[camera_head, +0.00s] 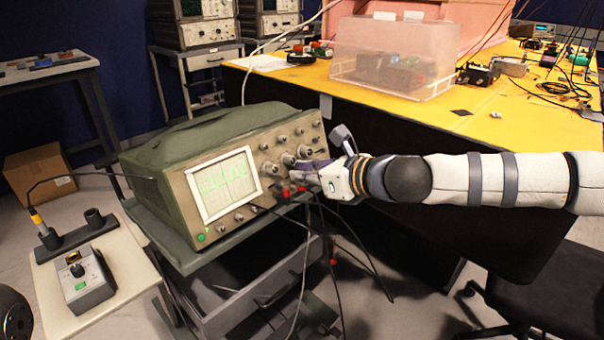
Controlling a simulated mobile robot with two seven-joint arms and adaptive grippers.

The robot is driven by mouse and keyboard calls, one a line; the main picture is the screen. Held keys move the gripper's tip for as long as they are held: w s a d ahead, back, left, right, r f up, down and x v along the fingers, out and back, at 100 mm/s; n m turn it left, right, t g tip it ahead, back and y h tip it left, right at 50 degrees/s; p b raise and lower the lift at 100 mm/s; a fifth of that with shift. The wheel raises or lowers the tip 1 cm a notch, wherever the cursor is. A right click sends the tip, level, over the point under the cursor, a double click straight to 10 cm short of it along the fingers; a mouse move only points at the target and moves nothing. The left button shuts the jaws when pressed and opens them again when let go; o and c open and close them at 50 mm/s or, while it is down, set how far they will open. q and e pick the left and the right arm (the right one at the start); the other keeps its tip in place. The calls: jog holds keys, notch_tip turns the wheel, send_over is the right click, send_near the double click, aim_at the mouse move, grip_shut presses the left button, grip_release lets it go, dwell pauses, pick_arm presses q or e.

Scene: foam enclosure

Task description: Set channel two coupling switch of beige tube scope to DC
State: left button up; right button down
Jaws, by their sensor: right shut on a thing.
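The beige tube scope (176,190) stands on a cart at the centre left, its green-beige case tilted and its lit screen (222,183) showing a green trace. Its front panel has several knobs, with red connectors and black leads at the lower right. My right arm comes in from the right, and my right gripper (308,174) is at the panel's lower right, shut on a small control there. The fingers hide that control, so I cannot tell which switch it is or its position. My left gripper is not in view.
A yellow-topped bench (480,128) with a clear plastic box (392,55) stands behind my right arm. A small side table (125,268) at the left holds a grey device (88,288). Black leads hang below the scope. A dark chair (548,300) stands at the lower right.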

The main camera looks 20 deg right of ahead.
jog(key=shift+w+d, duration=0.15)
jog(key=shift+d, duration=0.1)
jog(key=c, duration=2)
grip_release()
jog(key=shift+r, duration=0.1)
jog(key=shift+o, duration=1.1)
jog(key=shift+a, duration=0.1)
